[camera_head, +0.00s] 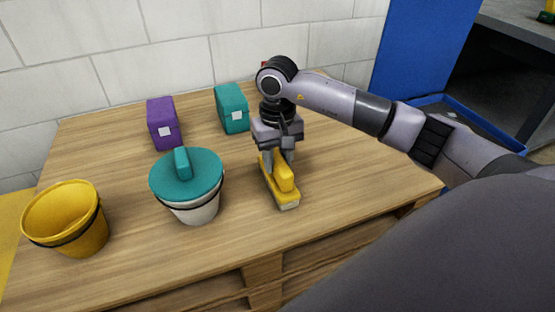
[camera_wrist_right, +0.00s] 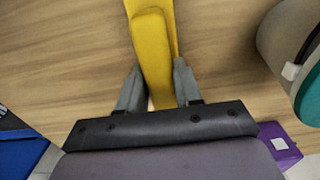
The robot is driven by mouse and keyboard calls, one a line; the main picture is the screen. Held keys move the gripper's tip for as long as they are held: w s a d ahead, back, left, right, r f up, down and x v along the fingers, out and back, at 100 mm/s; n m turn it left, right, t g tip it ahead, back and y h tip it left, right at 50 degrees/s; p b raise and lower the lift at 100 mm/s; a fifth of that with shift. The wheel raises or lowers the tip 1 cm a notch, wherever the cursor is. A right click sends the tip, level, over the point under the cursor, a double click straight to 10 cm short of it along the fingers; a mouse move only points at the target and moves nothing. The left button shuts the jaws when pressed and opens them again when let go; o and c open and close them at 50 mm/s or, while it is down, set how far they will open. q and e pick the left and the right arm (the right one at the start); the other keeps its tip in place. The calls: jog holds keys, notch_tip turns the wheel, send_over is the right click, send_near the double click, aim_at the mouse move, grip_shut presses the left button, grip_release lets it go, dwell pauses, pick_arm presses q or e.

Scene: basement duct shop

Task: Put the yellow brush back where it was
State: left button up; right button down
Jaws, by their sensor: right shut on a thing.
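The yellow brush (camera_head: 284,177) is at the right part of the wooden table, with a yellow handle on top and a paler underside. In the right wrist view the brush (camera_wrist_right: 152,45) runs up between the two fingers. My right gripper (camera_head: 279,157) points down from above and is shut on the brush's handle. The right gripper (camera_wrist_right: 158,88) has a finger on each side of it. The brush is at or just above the table top; I cannot tell if it touches. My left gripper is in neither view.
On the wooden table (camera_head: 130,240) stand a yellow bucket (camera_head: 88,232), a white bucket with a teal lid (camera_head: 205,172), a purple box (camera_head: 162,122) and a teal box (camera_head: 231,107). A white block wall (camera_head: 110,60) is behind. The table's front right is clear.

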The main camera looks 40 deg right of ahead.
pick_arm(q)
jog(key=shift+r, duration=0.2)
pick_arm(e)
jog(key=shift+f, duration=0.15)
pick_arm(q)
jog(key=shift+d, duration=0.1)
pick_arm(e)
jog(key=c, duration=0.8)
grip_release()
jog(key=shift+o, duration=0.2)
jog(key=shift+r, duration=0.35)
pick_arm(q)
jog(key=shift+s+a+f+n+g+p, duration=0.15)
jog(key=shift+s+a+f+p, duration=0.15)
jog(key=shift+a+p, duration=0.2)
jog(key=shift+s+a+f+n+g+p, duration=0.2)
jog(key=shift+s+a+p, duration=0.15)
jog(key=shift+p, duration=0.2)
pick_arm(e)
notch_tip(320, 180, up, 12)
jog(key=shift+f, duration=0.15)
